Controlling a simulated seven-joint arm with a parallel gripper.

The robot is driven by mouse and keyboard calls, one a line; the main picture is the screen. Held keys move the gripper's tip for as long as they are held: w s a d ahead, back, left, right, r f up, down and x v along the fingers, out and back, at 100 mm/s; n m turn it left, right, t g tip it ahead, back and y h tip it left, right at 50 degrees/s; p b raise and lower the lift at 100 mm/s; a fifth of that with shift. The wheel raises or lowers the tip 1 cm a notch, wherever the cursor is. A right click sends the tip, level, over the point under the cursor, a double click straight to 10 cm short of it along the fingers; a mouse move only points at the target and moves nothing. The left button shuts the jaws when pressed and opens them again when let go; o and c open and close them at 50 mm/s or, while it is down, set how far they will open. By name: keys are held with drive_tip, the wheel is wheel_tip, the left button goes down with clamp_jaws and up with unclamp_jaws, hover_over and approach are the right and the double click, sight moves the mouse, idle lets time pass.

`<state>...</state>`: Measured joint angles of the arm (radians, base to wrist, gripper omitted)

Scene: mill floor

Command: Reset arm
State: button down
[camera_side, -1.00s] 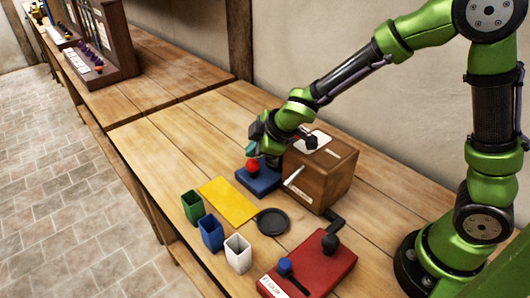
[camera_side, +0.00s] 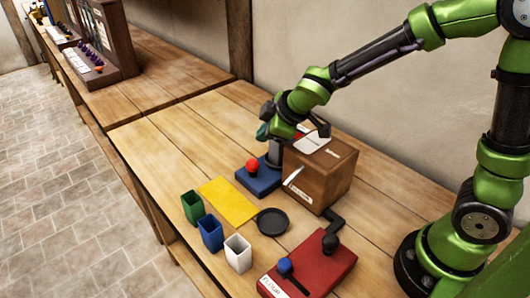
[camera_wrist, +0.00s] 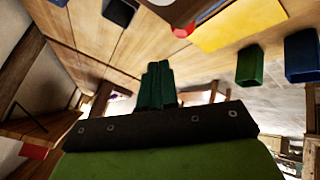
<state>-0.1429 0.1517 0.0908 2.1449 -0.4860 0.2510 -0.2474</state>
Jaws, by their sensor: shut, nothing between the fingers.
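My gripper (camera_side: 263,132) is in the air above and behind the blue base with the red ball-topped lever (camera_side: 252,164), to the left of the wooden box (camera_side: 325,178). In the wrist view its two dark green fingers (camera_wrist: 157,85) are pressed together with nothing between them. In the side view only the teal tips show past the wrist. The gripper is apart from the red ball.
The wooden box has a white top plate and a side lever. In front lie a yellow sheet (camera_side: 228,200), a black dish (camera_side: 272,221), green (camera_side: 193,206), blue (camera_side: 210,233) and white (camera_side: 238,253) cups, and a red lever box (camera_side: 308,265). Clear tabletop lies left.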

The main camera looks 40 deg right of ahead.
drive_tip(key=s+d+r+m, duration=0.1)
drive_tip(key=s+r+m, duration=0.1)
drive_tip(key=s, duration=0.1)
drive_tip(key=s+d+r+m, duration=0.2)
drive_tip(key=r, duration=0.1)
drive_tip(key=s+d+r+m, duration=0.2)
drive_tip(key=s, duration=0.1)
drive_tip(key=shift+s+d+r+m+h, duration=0.2)
drive_tip(key=shift+s+m+h, duration=0.1)
drive_tip(key=shift+s+m, duration=0.1)
drive_tip(key=s+r+m+y, duration=0.1)
drive_tip(key=s+r+m, duration=0.1)
drive_tip(key=s+m, duration=0.4)
drive_tip(key=s, duration=0.5)
drive_tip(key=shift+s+r+m+y, duration=0.2)
drive_tip(key=shift+r+m+y, duration=0.1)
drive_tip(key=shift+y, duration=0.1)
drive_tip(key=shift+a, duration=0.1)
drive_tip(key=w+a+f+m+g, duration=0.1)
drive_tip(key=w+a+m+g, duration=0.1)
drive_tip(key=w+m, duration=0.5)
drive_tip(key=w+a+f+m+g, duration=0.1)
drive_tip(key=w+m+g, duration=0.3)
drive_tip(key=w, duration=1)
drive_tip(key=a+m, duration=0.1)
drive_tip(key=m, duration=0.2)
drive_tip(key=shift+w+f, duration=0.2)
drive_tip(key=shift+w, duration=0.1)
